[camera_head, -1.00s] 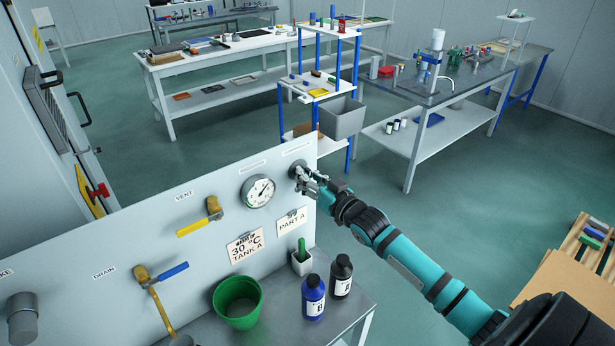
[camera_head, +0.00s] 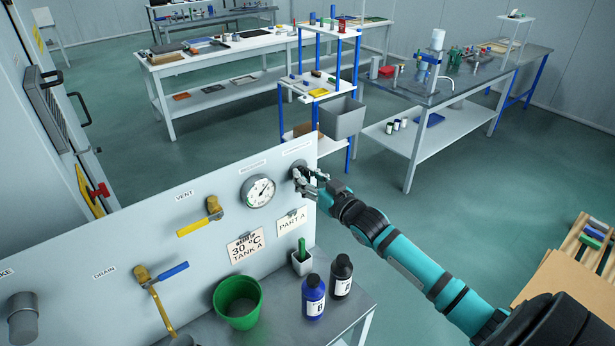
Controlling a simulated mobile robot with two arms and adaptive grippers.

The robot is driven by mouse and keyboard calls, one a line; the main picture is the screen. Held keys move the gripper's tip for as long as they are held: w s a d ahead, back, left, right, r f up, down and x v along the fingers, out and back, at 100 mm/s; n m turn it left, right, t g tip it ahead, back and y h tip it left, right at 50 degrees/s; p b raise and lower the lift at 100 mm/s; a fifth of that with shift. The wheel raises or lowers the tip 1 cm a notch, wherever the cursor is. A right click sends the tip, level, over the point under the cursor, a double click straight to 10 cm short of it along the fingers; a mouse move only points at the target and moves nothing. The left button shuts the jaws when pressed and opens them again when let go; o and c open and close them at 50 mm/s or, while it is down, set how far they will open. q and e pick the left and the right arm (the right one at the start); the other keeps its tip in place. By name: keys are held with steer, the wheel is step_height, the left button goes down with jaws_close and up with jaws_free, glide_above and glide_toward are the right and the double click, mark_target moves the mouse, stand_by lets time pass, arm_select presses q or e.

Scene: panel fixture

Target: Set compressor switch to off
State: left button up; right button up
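A dark round switch (camera_head: 297,170) sits at the upper right of the grey panel (camera_head: 120,238), under a small label too small to read. My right gripper (camera_head: 303,179) is at the switch, its fingers against or around it and hiding part of it. The fingers look close about the knob, but I cannot tell how firmly they grip or which way the switch points. My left gripper is not in view.
A pressure gauge (camera_head: 258,191), a yellow vent handle (camera_head: 193,228) and a blue drain handle (camera_head: 173,272) are on the panel. Below stand a green bucket (camera_head: 238,303), a blue bottle (camera_head: 313,297) and a black bottle (camera_head: 341,277).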

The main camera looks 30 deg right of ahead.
steer(key=shift+o, duration=0.2)
steer(key=shift+s+f, duration=0.1)
steer(key=shift+s, duration=0.35)
steer(key=s, duration=1.1)
steer(key=shift+d, duration=0.45)
